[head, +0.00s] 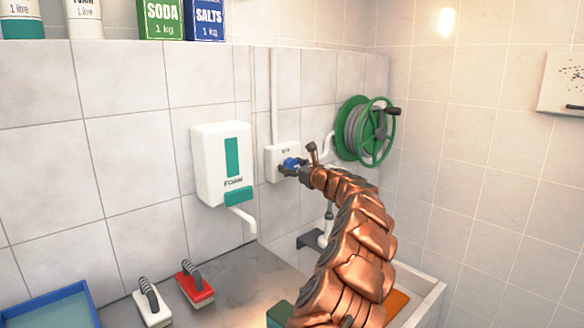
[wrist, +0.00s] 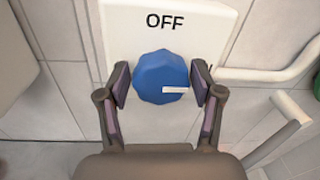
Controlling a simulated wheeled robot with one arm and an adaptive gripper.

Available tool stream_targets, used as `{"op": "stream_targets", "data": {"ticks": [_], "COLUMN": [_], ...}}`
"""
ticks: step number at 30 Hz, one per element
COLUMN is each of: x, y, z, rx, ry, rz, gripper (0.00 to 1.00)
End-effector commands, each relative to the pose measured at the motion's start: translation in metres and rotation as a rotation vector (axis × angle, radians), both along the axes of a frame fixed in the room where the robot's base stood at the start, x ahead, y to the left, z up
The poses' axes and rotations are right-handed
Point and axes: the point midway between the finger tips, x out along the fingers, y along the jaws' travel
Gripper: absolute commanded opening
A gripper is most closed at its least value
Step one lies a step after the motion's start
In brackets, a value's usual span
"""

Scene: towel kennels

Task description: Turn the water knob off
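The blue water knob (wrist: 158,72) is on a white box (wrist: 112,18) with the word OFF printed above the knob. Its white pointer mark points to the right in the wrist view, not up at the word. My gripper (wrist: 161,84) is around the knob, one finger on each side. Narrow gaps seem to show between the pads and the knob, so it looks open. In the head view the knob (head: 291,163) is partly hidden by my gripper (head: 297,165), and the box (head: 275,160) is on the tiled wall.
A white foam dispenser (head: 213,160) hangs left of the box, and a green hose reel (head: 372,133) to the right. A white pipe (wrist: 265,75) runs from the box's right side. Below, a red brush (head: 196,287) and a white brush (head: 152,308) lie on the counter (head: 238,283).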

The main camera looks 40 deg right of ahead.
Motion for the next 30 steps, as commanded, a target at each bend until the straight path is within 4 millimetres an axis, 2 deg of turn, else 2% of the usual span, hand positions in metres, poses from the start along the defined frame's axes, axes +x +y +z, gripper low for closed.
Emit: {"op": "stream_targets", "data": {"ticks": [1,12,23,30], "x": [0.0,0.0001,0.0009,0.0008], "y": [0.0,0.0001,0.0013,0.0017], "z": [0.0,-0.0003,-0.0034,-0.0053], "rx": [0.0,0.0,-0.067,-0.237], "ry": [0.0,0.0,0.002,0.004], "rz": [0.0,0.001,0.002,0.003], "gripper": [0.57,0.2,0.2,0.2]}}
